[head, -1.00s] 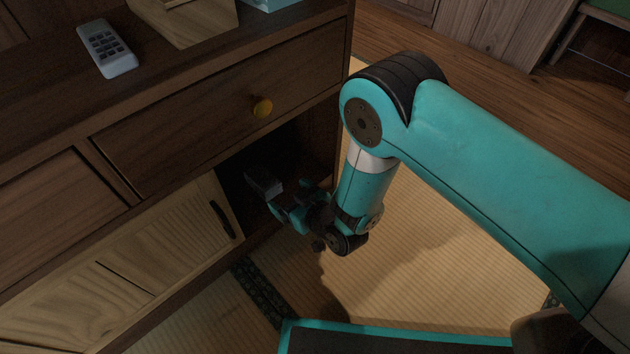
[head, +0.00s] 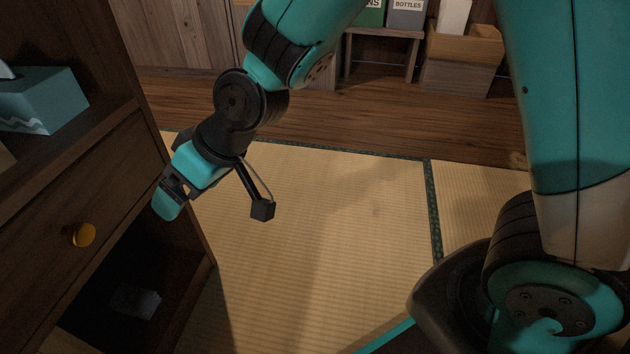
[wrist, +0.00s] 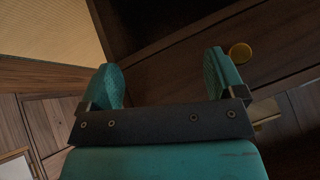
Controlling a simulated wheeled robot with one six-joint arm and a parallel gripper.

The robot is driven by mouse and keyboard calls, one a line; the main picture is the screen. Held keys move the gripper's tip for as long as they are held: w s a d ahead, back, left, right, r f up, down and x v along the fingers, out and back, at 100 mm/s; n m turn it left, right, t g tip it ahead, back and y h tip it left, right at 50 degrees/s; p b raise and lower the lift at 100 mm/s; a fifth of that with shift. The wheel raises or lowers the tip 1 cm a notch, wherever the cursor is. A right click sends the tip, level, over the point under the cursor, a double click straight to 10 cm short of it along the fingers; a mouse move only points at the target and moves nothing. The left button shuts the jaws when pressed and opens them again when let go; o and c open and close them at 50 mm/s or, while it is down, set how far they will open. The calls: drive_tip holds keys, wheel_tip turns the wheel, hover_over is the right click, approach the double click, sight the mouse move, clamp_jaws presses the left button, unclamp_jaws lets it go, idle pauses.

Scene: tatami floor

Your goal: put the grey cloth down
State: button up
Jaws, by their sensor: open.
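A small folded grey thing, which looks like the grey cloth (head: 135,300), lies in the dark open compartment at the lower left of the head view. The shade makes its outline faint. My gripper (head: 168,202) is up in front of the cabinet's right end, above and to the right of the cloth and apart from it. In the wrist view my gripper (wrist: 167,80) has its two teal fingers spread wide with nothing between them. The cloth cannot be made out in the wrist view.
The cabinet (head: 130,165) has a drawer with a yellow knob (head: 83,235) above the compartment. The tatami floor (head: 310,240) to the right is clear. Boxes and a low bench (head: 385,34) stand at the back wall.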

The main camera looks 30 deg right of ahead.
drive_tip(key=s+d+r+g+h, duration=0.1)
drive_tip(key=s+d+r, duration=0.3)
drive_tip(key=s+d, duration=0.2)
drive_tip(key=s+d+r+g+h, duration=0.1)
drive_tip(key=s+d+r+g, duration=0.1)
drive_tip(key=s+d+r, duration=0.2)
drive_tip(key=s+d, duration=0.3)
drive_tip(key=s, duration=0.3)
drive_tip(key=shift+s+d+r+m+h, duration=0.15)
drive_tip(key=shift+s+r+m+h, duration=0.1)
drive_tip(key=shift+m+h, duration=0.15)
